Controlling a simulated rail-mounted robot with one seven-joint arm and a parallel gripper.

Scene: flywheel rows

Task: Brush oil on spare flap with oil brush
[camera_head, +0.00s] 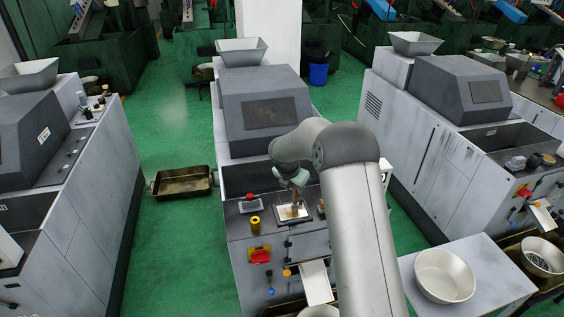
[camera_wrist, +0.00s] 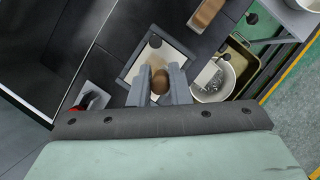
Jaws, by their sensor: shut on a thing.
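My gripper (camera_head: 297,184) is shut on a brown, rounded handle, which I take to be the oil brush (camera_wrist: 160,81). The handle is between the two grey fingers (camera_wrist: 162,86) in the wrist view. In the head view the brown brush (camera_head: 294,198) points down over a pale square plate in a dark frame (camera_head: 283,215), on the machine's front ledge. The framed plate (camera_wrist: 133,70) lies under the fingers in the wrist view. I cannot tell whether the brush tip touches it. I cannot tell for sure which item is the spare flap.
A small grey tray with a red item (camera_head: 250,206) and a yellow cylinder (camera_head: 255,224) stand left of the framed plate. A brown block (camera_wrist: 207,14) lies beyond it. A pale bowl (camera_wrist: 213,98) is lower down. Another bowl (camera_head: 444,276) stands on the side table.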

